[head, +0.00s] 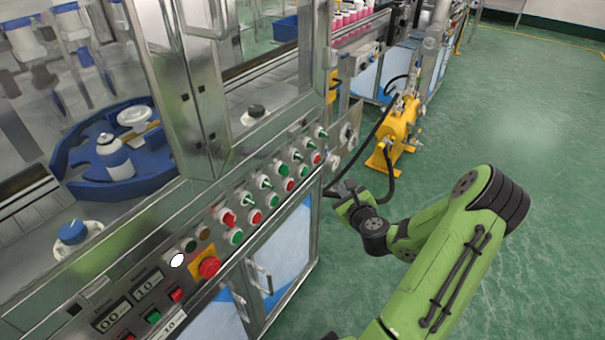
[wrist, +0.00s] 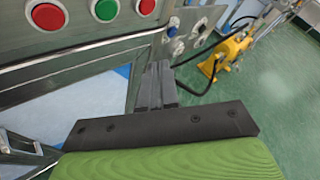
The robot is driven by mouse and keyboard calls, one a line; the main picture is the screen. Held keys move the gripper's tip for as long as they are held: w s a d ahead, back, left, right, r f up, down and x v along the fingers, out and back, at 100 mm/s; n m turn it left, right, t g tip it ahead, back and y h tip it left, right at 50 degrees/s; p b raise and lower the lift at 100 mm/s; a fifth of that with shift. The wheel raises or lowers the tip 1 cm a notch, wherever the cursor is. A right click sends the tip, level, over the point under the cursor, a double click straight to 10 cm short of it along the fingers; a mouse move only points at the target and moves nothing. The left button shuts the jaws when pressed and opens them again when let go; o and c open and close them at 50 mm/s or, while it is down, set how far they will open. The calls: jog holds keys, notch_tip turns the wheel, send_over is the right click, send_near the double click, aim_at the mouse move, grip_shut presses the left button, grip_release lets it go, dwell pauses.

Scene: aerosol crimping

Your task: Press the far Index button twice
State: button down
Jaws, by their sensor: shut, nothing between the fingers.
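The control panel (head: 150,222) runs along the machine's front edge, with rows of red and green buttons and several switches. At its far end are a red button (head: 316,158) and a green button (head: 308,145). I cannot read labels, so I cannot tell which one is Index. My gripper (head: 338,189) is beyond the panel's far end, just right of the cabinet corner, apart from the buttons. In the wrist view, a red button (wrist: 48,16), a green button (wrist: 105,9) and another red button (wrist: 145,6) show above left of my shut, empty fingers (wrist: 156,82).
A red emergency button on a yellow plate (head: 209,267) sits on the near panel. Cabinet doors with metal handles (head: 262,280) lie below. A yellow pump (head: 396,135) with black hoses stands on the floor beyond my gripper. The green floor (head: 520,130) at right is clear.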

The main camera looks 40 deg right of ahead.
aim_at(304, 172)
jog(key=w+a+p, duration=0.3)
jog(key=w+p, duration=0.2)
jog(key=w, duration=0.3)
jog(key=shift+w+p, duration=0.15)
jog(key=shift+p, duration=0.2)
jog(key=shift+w, duration=0.1)
dwell(1.6)
jog(key=shift+w+a+p, duration=0.15)
jog(key=shift+w+p, duration=0.15)
jog(key=shift+p, duration=0.2)
